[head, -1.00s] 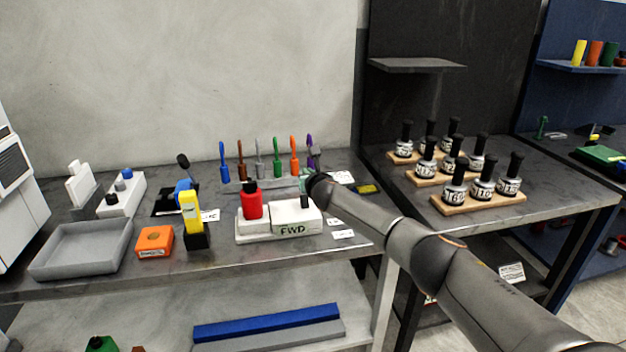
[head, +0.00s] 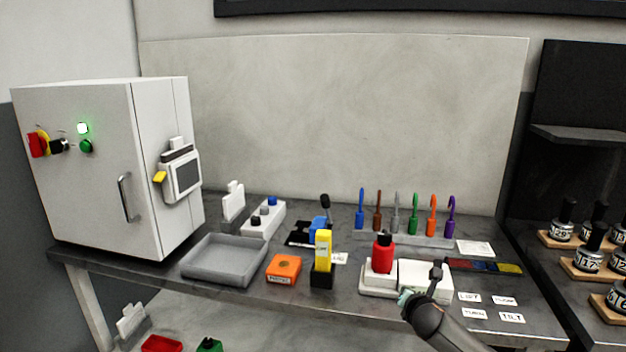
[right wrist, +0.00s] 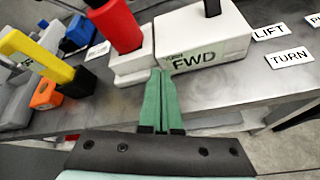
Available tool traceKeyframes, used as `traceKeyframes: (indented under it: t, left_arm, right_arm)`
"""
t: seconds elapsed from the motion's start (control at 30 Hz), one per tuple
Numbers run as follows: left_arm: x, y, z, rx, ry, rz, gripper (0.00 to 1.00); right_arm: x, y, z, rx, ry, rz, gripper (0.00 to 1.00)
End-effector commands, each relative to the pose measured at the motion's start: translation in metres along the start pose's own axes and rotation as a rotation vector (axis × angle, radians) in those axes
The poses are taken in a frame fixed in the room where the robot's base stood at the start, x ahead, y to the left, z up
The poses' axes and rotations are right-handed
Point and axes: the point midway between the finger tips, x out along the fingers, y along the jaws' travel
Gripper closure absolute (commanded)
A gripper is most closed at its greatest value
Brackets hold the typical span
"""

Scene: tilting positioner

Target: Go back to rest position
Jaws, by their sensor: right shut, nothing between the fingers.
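My right gripper (right wrist: 160,102) is shut and empty, its two green fingers pressed together in the right wrist view. In the head view the right gripper (head: 408,300) is at the front of the bench, close to the white FWD block, partly hidden by its own wrist. The white FWD block (right wrist: 205,35) with a black lever stands just beyond the fingertips, and I cannot tell whether they touch it. The red-handled control (head: 383,258) stands on the white base left of it. My left gripper is not in view.
The grey bench (head: 350,300) also holds a grey tray (head: 225,262), an orange box (head: 284,268), a yellow-handled device (head: 323,252) and a rack of coloured tools (head: 405,240). A white cabinet (head: 100,170) stands at the left. Bottles on wooden blocks (head: 588,262) are at the right.

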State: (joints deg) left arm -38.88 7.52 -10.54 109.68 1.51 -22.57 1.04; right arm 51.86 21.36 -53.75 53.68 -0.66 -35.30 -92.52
Motion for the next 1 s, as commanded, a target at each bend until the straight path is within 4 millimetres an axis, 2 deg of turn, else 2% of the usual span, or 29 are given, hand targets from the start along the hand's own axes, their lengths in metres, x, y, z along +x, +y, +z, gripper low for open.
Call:
traceKeyframes:
  t: [0.03,0.1,0.2,0.3,0.4,0.5,0.63,0.8,1.0]
  left_arm:
    - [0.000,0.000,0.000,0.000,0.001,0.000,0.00]
    - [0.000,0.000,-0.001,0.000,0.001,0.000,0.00]
    - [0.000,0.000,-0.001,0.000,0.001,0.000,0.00]
    - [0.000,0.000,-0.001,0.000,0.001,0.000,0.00]
    - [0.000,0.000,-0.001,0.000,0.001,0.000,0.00]
    - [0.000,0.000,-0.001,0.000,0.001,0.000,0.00]
    - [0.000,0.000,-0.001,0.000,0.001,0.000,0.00]
    - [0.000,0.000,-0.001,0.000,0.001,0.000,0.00]
    - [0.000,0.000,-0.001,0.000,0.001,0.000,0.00]
  right_arm:
    - [-0.012,0.004,-0.045,0.114,0.065,0.001,1.00]
    - [-0.031,0.007,-0.089,0.276,0.135,-0.016,1.00]
    - [-0.063,0.006,-0.143,0.512,0.224,-0.063,1.00]
    - [-0.100,0.001,-0.185,0.751,0.296,-0.134,1.00]
    - [-0.138,-0.010,-0.216,0.988,0.346,-0.226,1.00]
    - [-0.178,-0.026,-0.238,1.223,0.369,-0.338,1.00]
    - [-0.232,-0.054,-0.255,1.520,0.355,-0.505,1.00]
    - [-0.294,-0.092,-0.260,1.831,0.268,-0.709,1.00]
    - [-0.346,-0.124,-0.258,2.054,0.142,-0.870,1.00]
